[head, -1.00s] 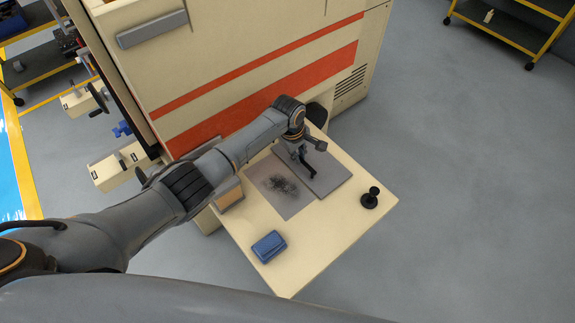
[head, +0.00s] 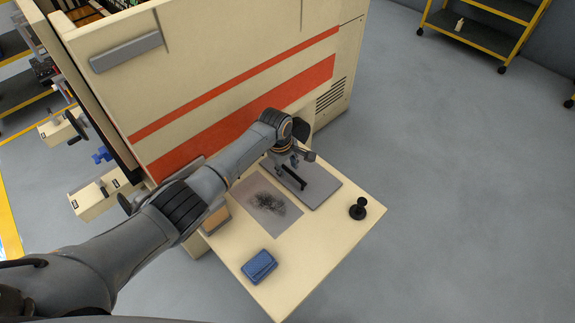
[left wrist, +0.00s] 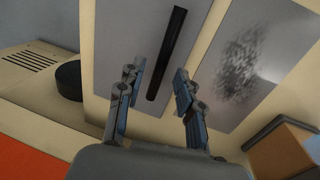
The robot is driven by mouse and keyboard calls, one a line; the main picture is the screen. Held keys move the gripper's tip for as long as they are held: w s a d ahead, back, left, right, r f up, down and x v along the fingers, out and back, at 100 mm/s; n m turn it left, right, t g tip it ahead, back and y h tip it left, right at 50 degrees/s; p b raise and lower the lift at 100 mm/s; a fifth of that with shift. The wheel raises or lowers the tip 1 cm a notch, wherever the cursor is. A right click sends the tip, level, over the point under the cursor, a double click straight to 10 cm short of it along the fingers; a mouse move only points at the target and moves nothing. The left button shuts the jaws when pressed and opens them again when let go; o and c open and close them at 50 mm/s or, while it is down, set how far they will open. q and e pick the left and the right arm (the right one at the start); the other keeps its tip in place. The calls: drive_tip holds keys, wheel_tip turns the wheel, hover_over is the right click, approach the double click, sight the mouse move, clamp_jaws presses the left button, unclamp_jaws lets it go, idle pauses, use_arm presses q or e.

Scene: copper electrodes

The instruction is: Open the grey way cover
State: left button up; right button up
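The grey way cover (head: 322,187) is a flat grey panel lying on the beige table, with a black bar handle (head: 295,179) along its left side. In the left wrist view the cover (left wrist: 115,45) lies left of the handle (left wrist: 166,60). My left gripper (left wrist: 155,78) is open, its two fingers apart on either side of the handle's near part in that view. I cannot tell whether they touch it. In the head view the left gripper (head: 285,163) is over the cover's far left part, partly hidden by its own wrist. My right gripper is out of view.
A grey sheet with dark smudges (head: 276,222) lies left of the cover. A blue box (head: 259,266), a brown block (head: 214,219) and a black knobbed object (head: 358,208) stand on the table. The beige machine (head: 240,50) rises behind. The table's front right is clear.

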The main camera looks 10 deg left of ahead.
use_arm(q)
wheel_tip(320, 180, up, 12)
drive_tip(key=s+a, duration=0.1)
drive_tip(key=shift+s+a+f, duration=0.15)
drive_tip(key=shift+s+a, duration=0.1)
drive_tip(key=shift+s, duration=0.15)
idle(0.5)
